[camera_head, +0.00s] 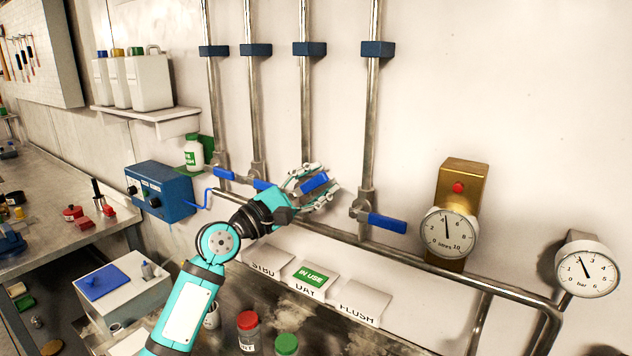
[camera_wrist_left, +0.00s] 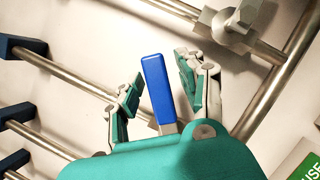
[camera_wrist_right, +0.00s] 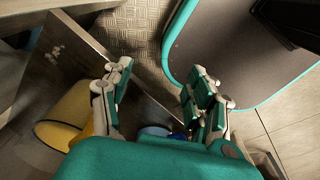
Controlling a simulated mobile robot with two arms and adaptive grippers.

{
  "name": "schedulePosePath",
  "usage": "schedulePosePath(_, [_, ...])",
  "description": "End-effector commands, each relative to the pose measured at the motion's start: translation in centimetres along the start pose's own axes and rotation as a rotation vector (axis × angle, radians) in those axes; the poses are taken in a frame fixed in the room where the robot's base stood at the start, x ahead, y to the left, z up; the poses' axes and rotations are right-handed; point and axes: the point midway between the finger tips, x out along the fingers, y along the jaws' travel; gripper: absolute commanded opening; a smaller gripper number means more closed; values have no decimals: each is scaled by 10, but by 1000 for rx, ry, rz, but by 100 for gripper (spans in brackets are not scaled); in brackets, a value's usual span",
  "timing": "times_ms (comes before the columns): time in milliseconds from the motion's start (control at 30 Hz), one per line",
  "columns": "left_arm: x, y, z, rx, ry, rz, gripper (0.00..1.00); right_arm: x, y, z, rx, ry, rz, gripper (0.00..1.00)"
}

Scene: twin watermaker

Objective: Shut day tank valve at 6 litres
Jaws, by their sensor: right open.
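My left gripper (camera_head: 318,186) is open around the blue valve handle (camera_head: 314,182) on the third pipe, above the DAY sign (camera_head: 308,291). In the left wrist view the blue handle (camera_wrist_left: 158,88) stands between the fingers, with gaps on both sides. The litres gauge (camera_head: 448,233) reads a little past 4. A green IN USE tag (camera_head: 311,276) sits on the DAY sign. My right gripper (camera_wrist_right: 162,82) is open and empty in the right wrist view; the head view does not show it.
Another blue handle (camera_head: 387,222) sits on the pipe to the right. A bar gauge (camera_head: 587,270) reads about 2. STBD (camera_head: 263,268) and FLUSH (camera_head: 359,312) signs flank DAY. A blue box (camera_head: 160,191) is left. A yellow bucket (camera_wrist_right: 66,118) lies below my right gripper.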

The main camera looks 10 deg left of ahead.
Motion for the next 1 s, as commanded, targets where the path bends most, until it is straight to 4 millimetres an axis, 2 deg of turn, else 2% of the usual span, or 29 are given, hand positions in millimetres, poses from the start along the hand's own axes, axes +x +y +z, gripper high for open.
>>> schedulePosePath(367, [-6, 3, 0, 4, 0, 6, 44, 0, 1, 0, -1, 0, 1, 59])
schedulePosePath(467, [-20, 2, 0, 4, 1, 6, 44, 0, 1, 0, -1, 0, 1, 59])
schedulePosePath(800, [-91, 1, 0, 4, 2, 2, 44, 0, 1, 0, -1, 0, 1, 59])
schedulePosePath(1000, [-115, 1, 0, 4, 1, 3, 44, 0, 0, 0, -1, 0, 1, 59])
